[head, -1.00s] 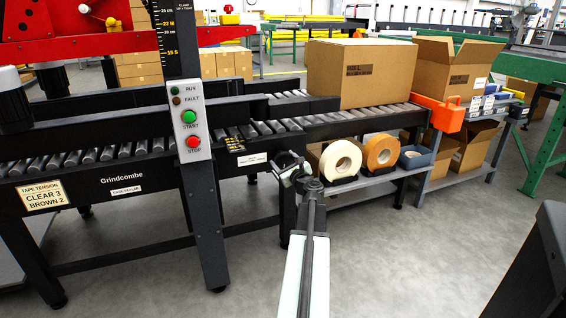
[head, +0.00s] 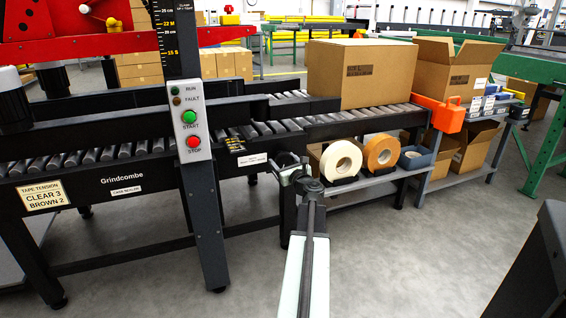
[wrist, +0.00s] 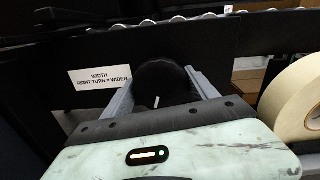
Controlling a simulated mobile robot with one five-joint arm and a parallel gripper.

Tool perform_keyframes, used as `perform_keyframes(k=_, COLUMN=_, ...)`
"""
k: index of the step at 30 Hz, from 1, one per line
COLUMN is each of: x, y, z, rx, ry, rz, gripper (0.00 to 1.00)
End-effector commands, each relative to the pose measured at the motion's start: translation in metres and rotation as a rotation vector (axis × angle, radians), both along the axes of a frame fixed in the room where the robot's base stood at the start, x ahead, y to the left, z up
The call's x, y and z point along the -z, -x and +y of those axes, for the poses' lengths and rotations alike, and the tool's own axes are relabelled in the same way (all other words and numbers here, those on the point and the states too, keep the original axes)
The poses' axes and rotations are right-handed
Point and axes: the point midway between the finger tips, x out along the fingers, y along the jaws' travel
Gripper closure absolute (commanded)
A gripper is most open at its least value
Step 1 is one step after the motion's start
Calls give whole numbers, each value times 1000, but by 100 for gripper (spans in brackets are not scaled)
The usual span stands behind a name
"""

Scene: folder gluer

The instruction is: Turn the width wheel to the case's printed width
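The width wheel (wrist: 160,84) is a dark round knob with a short white mark, slightly tilted, on its lower face. It sits on the case sealer's black side, beside a label (wrist: 102,77) reading "WIDTH, RIGHT TURN = WIDER". My gripper (wrist: 162,78) has one finger on each side of the wheel, and both seem to touch its rim. In the head view my gripper (head: 289,163) is at the sealer's side and hides the wheel. The closed cardboard case (head: 385,75) stands on the rollers; its dark print is too small to read.
A post (head: 193,222) with start and stop buttons stands to the left. The floor in front is clear.

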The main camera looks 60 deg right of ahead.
Motion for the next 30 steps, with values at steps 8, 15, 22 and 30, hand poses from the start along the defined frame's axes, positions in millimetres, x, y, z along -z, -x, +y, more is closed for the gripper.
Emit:
perform_keyframes(k=8, x=0, y=-1, z=1, rx=-1, ry=1, rz=1, gripper=14)
perform_keyframes(k=15, x=0, y=8, z=6, rx=2, ry=1, rz=0, gripper=14)
perform_keyframes(k=22, x=1, y=43, z=33, rx=2, ry=1, rz=0, gripper=14)
perform_keyframes(k=30, x=1, y=63, z=46, rx=-1, ry=1, rz=1, gripper=14)
